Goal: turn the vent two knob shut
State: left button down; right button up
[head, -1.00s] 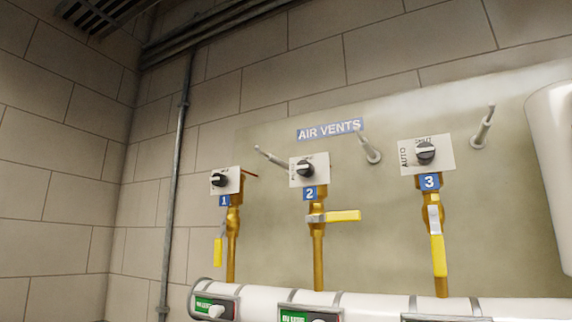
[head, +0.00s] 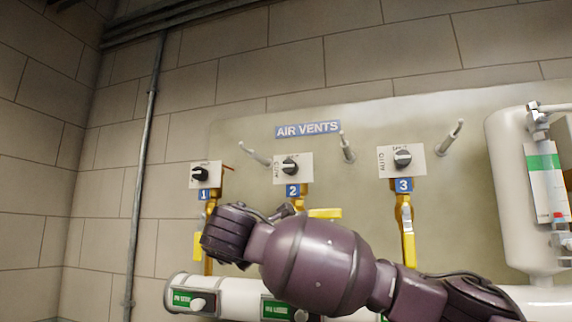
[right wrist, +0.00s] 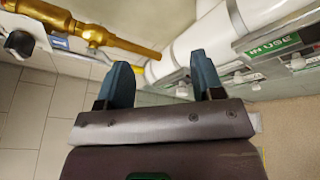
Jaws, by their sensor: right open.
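The vent two knob (head: 290,166) is a dark round knob on a white plate (head: 306,162) above the blue 2 tag (head: 292,191) in the head view. AUTO is lettered on the plate's left; the knob's exact pointing is too small to tell. My right arm reaches in from the right, below the knob and in front of the brass pipe of vent two. In the right wrist view my right gripper (right wrist: 164,82) is open and empty, its two blue fingers apart. A dark knob (right wrist: 20,43) shows there at far left, away from the fingers; its number is unreadable. My left gripper is out of view.
Vent one's knob (head: 200,174) is left and vent three's knob (head: 402,158) right. Yellow-handled valves hang below the plates. Metal rods (head: 347,148) stick out between plates. A white pipe (head: 232,292) runs below; a white tank (head: 515,195) stands at right.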

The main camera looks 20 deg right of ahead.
aim_at(289, 165)
jog(key=s+d+r+m+g+h, duration=0.1)
jog(key=s+d+r+h, duration=0.2)
jog(key=r, duration=0.6)
jog(key=s+d+r+h, duration=0.1)
jog(key=s+r+h, duration=0.2)
jog(key=s+r, duration=0.4)
jog(key=p+x, duration=0.1)
jog(key=x, duration=0.2)
jog(key=p+x, duration=0.1)
jog(key=x, duration=0.3)
jog(key=r+p+x, duration=0.1)
jog(key=x, duration=0.2)
jog(key=shift+w+p, duration=0.3)
jog(key=shift+w, duration=0.2)
jog(key=shift+w+d, duration=0.3)
jog(key=shift+w, duration=0.3)
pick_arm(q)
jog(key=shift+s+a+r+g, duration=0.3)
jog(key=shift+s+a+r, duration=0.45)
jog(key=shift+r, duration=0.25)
pick_arm(e)
jog(key=shift+f, duration=0.1)
jog(key=c, duration=0.9)
